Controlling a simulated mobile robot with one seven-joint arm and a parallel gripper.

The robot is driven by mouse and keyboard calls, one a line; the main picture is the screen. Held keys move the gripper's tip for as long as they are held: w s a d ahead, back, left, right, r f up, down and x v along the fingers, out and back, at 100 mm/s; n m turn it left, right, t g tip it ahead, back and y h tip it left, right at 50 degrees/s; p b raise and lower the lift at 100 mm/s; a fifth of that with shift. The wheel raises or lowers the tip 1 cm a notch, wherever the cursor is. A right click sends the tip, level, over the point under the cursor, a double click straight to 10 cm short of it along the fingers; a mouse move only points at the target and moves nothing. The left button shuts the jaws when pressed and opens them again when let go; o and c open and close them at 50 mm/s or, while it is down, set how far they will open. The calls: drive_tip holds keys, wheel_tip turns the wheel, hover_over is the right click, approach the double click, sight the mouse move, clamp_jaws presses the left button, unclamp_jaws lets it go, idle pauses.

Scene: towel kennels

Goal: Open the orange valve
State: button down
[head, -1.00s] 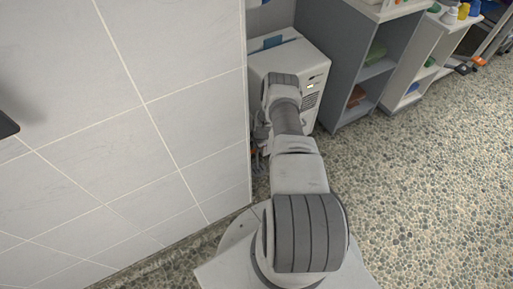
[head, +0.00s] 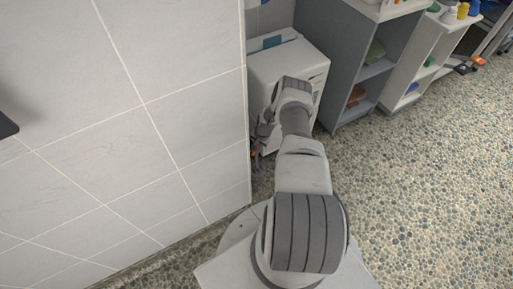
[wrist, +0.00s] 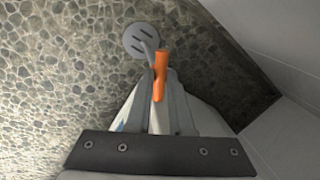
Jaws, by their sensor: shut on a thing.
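The orange valve (wrist: 161,68) shows in the wrist view as a narrow upright handle, just beyond and between the tips of my gripper (wrist: 160,98). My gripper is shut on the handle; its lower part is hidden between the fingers. In the head view only a small orange bit of the valve (head: 254,153) shows, low beside the wall corner. My gripper (head: 262,135) is there too, mostly hidden by my own wrist and the wall edge.
A round grey slotted disc (wrist: 140,41) lies close behind the handle over the pebbled floor. A tiled wall (head: 150,110) stands close on the left. A white cabinet (head: 285,58) is behind my wrist, with grey shelves (head: 345,60) beside it. Pebbled floor (head: 430,180) is open on the right.

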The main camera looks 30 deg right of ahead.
drive_tip(key=n, duration=0.5)
drive_tip(key=shift+d+n+g+y, duration=0.2)
drive_tip(key=shift+n+g+y, duration=0.1)
drive_tip(key=shift+y, duration=0.1)
drive_tip(key=n+g, duration=0.1)
drive_tip(key=n, duration=0.3)
drive_tip(key=shift+w+d+n, duration=0.1)
drive_tip(key=shift+n, duration=0.3)
drive_tip(key=c, duration=0.8)
unclamp_jaws()
drive_tip(key=shift+r, duration=0.1)
drive_tip(key=r+p, duration=0.3)
drive_tip(key=r, duration=0.2)
drive_tip(key=shift+d, duration=0.2)
drive_tip(key=s+d+r+p, duration=0.1)
drive_tip(key=s+d+r, duration=0.1)
drive_tip(key=s, duration=0.1)
drive_tip(key=s+d+r+p, duration=0.2)
drive_tip(key=s, duration=0.1)
drive_tip(key=s+d+r+p, duration=0.1)
drive_tip(key=s+d+r, duration=0.1)
drive_tip(key=s, duration=0.1)
drive_tip(key=shift+s, duration=0.4)
